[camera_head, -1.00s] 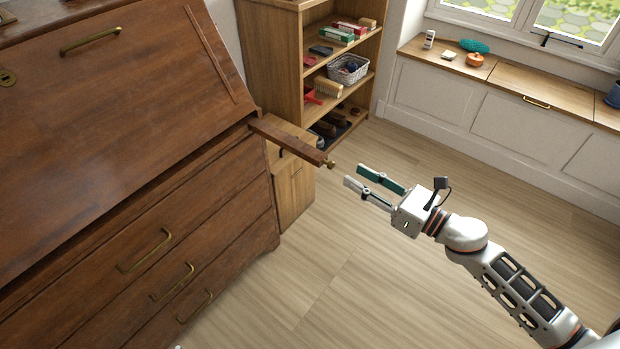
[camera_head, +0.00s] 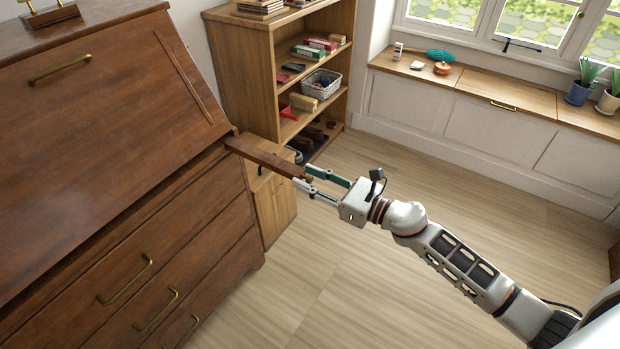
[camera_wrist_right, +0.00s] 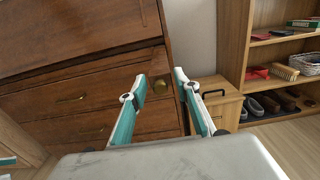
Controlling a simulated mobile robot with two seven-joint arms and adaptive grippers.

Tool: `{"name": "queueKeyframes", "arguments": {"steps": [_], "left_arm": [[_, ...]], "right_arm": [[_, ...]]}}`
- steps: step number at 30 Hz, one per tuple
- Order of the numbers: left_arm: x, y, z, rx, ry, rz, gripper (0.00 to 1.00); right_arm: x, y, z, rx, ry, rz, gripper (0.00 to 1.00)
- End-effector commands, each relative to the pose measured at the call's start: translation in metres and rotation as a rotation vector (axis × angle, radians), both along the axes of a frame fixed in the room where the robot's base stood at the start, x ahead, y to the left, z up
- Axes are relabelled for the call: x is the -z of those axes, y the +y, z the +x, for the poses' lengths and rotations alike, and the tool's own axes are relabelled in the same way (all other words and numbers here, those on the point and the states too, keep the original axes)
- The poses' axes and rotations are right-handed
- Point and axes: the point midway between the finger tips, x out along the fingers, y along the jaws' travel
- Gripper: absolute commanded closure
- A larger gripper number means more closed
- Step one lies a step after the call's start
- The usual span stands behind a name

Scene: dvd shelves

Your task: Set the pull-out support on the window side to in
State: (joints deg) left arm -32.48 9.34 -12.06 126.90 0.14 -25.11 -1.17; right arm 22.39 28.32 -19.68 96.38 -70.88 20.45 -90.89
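The window-side pull-out support (camera_head: 262,156) is a narrow wooden bar sticking well out from the right side of the brown bureau (camera_head: 90,110), below its closed sloping front. My right gripper (camera_head: 302,177) is open, with its fingertips at the outer end of the bar. In the right wrist view, the two fingers (camera_wrist_right: 160,82) stand apart, with a brass knob (camera_wrist_right: 160,87) showing between the tips. Whether the fingers touch the bar cannot be told.
A wooden shelf unit (camera_head: 240,60) with a basket (camera_head: 322,82) and small items stands behind the support, with a low wooden cabinet (camera_head: 275,205) beside the bureau. A window bench (camera_head: 505,95) runs along the back wall. The floor (camera_head: 400,290) is clear.

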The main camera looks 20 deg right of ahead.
Motion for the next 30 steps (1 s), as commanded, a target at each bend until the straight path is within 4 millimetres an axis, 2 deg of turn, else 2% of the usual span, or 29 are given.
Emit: {"name": "queueKeyframes", "arguments": {"steps": [3,6,7,13,17,23,30], "left_arm": [[0.002,0.0,-0.002,-0.001,0.005,0.0,0.69],[0.002,0.0,-0.003,-0.001,0.005,0.0,0.69],[0.002,0.0,-0.002,-0.002,0.006,-0.001,0.69],[0.0,0.0,-0.001,-0.002,0.002,-0.002,0.69],[-0.001,0.0,0.001,-0.002,-0.002,-0.003,0.69],[-0.001,-0.001,0.005,-0.002,-0.008,-0.005,0.69],[0.008,-0.003,-0.001,0.001,0.008,-0.01,0.69]], "right_arm": [[0.0,0.0,0.0,0.0,0.0,0.0,0.71],[0.0,0.0,0.0,0.0,0.0,0.0,0.97],[0.0,0.0,0.0,0.0,0.0,0.0,1.0],[0.0,0.001,0.002,0.0,0.0,0.0,1.0],[0.0,0.01,0.013,0.0,-0.001,0.001,1.0],[0.001,0.037,0.048,0.0,-0.001,0.002,1.0],[0.004,0.077,0.098,-0.001,0.003,0.002,1.0]]}}
